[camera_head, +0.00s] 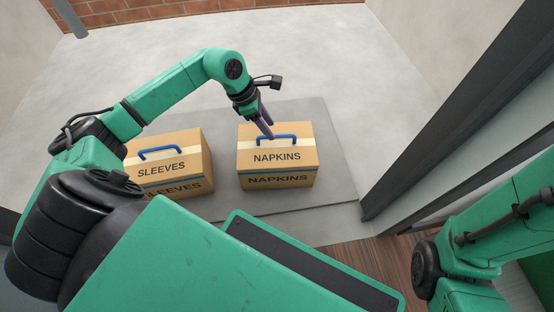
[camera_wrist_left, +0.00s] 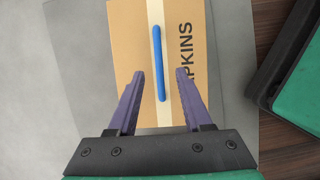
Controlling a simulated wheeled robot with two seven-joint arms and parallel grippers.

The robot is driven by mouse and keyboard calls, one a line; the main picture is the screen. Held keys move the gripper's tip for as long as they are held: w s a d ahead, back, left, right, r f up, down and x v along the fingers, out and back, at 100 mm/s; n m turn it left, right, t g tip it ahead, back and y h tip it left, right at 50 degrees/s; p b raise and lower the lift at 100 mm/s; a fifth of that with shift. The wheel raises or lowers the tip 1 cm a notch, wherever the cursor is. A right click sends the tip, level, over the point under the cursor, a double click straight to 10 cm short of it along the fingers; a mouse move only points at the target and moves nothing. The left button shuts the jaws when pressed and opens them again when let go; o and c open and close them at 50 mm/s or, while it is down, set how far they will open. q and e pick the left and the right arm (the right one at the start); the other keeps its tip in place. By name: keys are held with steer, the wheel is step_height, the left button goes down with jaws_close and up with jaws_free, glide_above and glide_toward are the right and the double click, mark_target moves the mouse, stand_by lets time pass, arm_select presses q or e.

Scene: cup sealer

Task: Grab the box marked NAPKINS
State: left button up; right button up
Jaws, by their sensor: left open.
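The box marked NAPKINS (camera_head: 277,166) is a tan cardboard carton with a cream tape strip and a blue handle (camera_head: 275,137) on top. It stands on the grey mat to the right of the SLEEVES box. My left gripper (camera_head: 266,132) is open above the box's top, close to the handle. In the left wrist view the gripper's purple fingers (camera_wrist_left: 158,75) are spread to either side of the blue handle (camera_wrist_left: 158,50), with the NAPKINS box (camera_wrist_left: 130,40) below; I cannot tell how far above it they are. My right gripper is out of view.
The box marked SLEEVES (camera_head: 170,165), also with a blue handle, stands to the left. Both boxes are on a grey mat (camera_head: 335,195). A dark frame (camera_head: 450,110) rises on the right. Pale floor beyond the boxes is clear up to a brick wall (camera_head: 130,10).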

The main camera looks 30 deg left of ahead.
mark_target(276, 153)
arm_select(q)
steer(key=b+x, duration=0.4)
steer(key=x, duration=0.2)
steer(key=shift+w, duration=0.1)
steer(key=shift+r, duration=0.15)
jaws_close()
stand_by(1.0)
